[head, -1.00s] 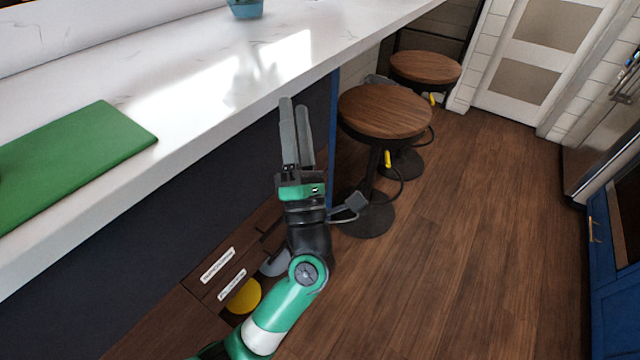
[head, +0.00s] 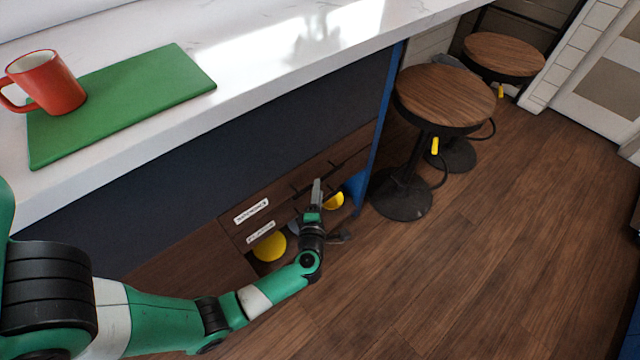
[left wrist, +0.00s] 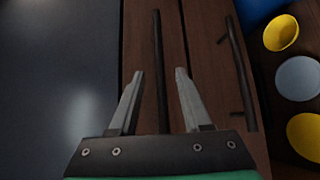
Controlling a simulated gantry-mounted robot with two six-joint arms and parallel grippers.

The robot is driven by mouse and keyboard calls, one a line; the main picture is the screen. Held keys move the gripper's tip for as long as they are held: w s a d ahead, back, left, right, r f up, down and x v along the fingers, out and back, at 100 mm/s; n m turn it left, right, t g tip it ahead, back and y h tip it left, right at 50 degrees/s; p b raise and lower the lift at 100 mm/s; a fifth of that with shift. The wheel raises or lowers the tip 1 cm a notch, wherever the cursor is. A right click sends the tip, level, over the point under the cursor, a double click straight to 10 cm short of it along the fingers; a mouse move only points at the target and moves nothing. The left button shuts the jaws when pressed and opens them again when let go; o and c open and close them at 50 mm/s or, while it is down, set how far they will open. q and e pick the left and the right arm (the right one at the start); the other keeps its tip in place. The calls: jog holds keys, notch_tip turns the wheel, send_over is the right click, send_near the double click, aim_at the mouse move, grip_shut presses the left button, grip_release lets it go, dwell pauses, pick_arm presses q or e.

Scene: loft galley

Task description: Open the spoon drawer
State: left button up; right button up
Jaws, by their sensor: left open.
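Two wooden drawer fronts lie one above the other under the counter. The upper drawer (head: 283,194) and the lower drawer (head: 237,236) each bear a white label, (head: 251,211) on the upper; the lettering is too small to read, so I cannot tell which is the spoon drawer. Both look shut. My left gripper (head: 317,184) is open in front of them. In the left wrist view, the upper drawer's dark bar handle (left wrist: 157,60) runs between the open fingers (left wrist: 158,78); contact cannot be told. The lower drawer's handle (left wrist: 238,70) is to the right. My right gripper is out of view.
Yellow bowls (head: 270,246) and a grey one (left wrist: 298,78) sit in the open space below the drawers. A stool (head: 445,97) stands right of the counter end. A green board (head: 130,95) and red mug (head: 50,82) are on the counter (head: 290,65).

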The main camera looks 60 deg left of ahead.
pick_arm(q)
jog(key=b+x, duration=0.1)
jog(key=x, duration=0.3)
jog(key=shift+w+a+f+b, duration=0.1)
jog(key=shift+w+a+b, duration=0.1)
jog(key=shift+b, duration=0.1)
jog(key=shift+w+a, duration=0.15)
jog(key=shift+a, duration=0.1)
grip_shut()
dwell(0.9)
